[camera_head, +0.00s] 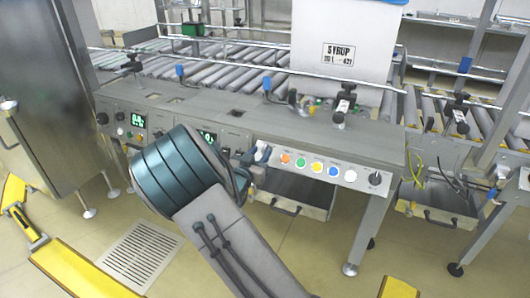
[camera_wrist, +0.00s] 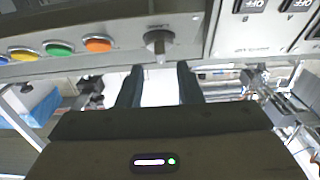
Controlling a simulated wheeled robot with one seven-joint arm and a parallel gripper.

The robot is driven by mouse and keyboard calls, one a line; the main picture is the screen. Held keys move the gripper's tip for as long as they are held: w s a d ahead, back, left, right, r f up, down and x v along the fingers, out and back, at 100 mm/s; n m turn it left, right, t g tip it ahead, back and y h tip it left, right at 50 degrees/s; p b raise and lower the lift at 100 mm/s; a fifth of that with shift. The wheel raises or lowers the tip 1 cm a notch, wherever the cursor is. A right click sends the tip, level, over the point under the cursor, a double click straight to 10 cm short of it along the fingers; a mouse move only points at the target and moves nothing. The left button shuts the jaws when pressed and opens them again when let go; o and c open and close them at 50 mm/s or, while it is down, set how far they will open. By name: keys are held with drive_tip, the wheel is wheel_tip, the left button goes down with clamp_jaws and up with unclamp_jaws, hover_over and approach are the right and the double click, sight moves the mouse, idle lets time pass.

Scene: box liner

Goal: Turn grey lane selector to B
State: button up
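In the wrist view, which looks upside down, a grey rotary knob (camera_wrist: 158,42) sits on the panel beside the orange button (camera_wrist: 98,44). I take it for the grey lane selector. Its pointer direction is too small to read surely. My gripper (camera_wrist: 158,75) is open, its two dark fingers apart, with the knob lying just beyond and between the fingertips. I see no clear contact.
Green, yellow, blue and white buttons and a black knob (camera_head: 375,179) line the panel (camera_head: 360,185). OFF switches (camera_wrist: 249,6) sit beside the grey knob. A roller conveyor (camera_head: 240,68) carries a large SYRUP box (camera_head: 345,25) behind. A steel cabinet (camera_head: 45,80) stands left.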

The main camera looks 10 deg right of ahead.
sight(266, 149)
drive_tip(key=shift+b+x, duration=0.3)
drive_tip(key=shift+x, duration=1.35)
clamp_jaws()
drive_tip(key=shift+m, duration=0.4)
drive_tip(key=m+g+h+p, duration=0.3)
drive_tip(key=m+g+p, duration=0.1)
drive_tip(key=m, duration=0.1)
drive_tip(key=shift+m, duration=0.4)
drive_tip(key=shift+f+m+g+h+p, duration=0.1)
drive_tip(key=shift+m+g+h+p, duration=0.4)
drive_tip(key=shift+m+g, duration=0.7)
drive_tip(key=shift+f+m+g+h+p, duration=0.1)
drive_tip(key=shift+m+g+h+p, duration=0.2)
drive_tip(key=shift+m+g+p, duration=0.65)
drive_tip(key=shift+a+m+g, duration=0.1)
drive_tip(key=shift+m+g, duration=0.15)
drive_tip(key=shift+m, duration=0.4)
